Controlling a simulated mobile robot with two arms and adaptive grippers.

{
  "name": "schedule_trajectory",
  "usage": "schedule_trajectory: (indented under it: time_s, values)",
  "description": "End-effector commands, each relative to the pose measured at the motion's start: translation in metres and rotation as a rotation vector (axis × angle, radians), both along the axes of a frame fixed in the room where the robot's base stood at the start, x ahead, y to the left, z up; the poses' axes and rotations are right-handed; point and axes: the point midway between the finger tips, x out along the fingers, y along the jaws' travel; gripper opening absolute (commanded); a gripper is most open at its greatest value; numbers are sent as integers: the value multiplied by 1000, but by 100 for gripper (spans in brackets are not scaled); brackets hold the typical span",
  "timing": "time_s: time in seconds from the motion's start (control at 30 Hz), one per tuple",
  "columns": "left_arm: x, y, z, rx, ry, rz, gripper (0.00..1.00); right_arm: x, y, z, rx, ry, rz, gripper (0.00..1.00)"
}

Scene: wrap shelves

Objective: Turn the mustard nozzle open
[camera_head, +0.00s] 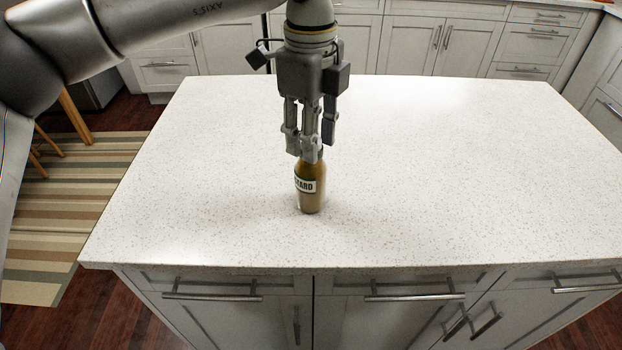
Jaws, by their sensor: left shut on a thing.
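The mustard bottle (311,196) stands upright on the white speckled countertop (450,170), left of its middle. It is yellow-brown with a pale label that shows part of its lettering. My left gripper (312,154) reaches down from above and is shut on the top of the bottle. The fingers hide the nozzle, so I cannot tell how it is turned. My right gripper is not in view.
The countertop around the bottle is clear on all sides. Drawers with bar handles (213,296) lie below its near edge. White cabinets (440,45) stand behind it. A striped rug (75,200) lies on the floor at the left.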

Motion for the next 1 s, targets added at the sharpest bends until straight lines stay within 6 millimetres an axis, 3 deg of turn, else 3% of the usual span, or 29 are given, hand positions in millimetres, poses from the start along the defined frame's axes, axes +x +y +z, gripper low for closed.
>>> schedule_trajectory:
  time_s: [1.0]
  values:
    - [0, 0, 0, 0, 0, 172, 26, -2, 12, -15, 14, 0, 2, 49]
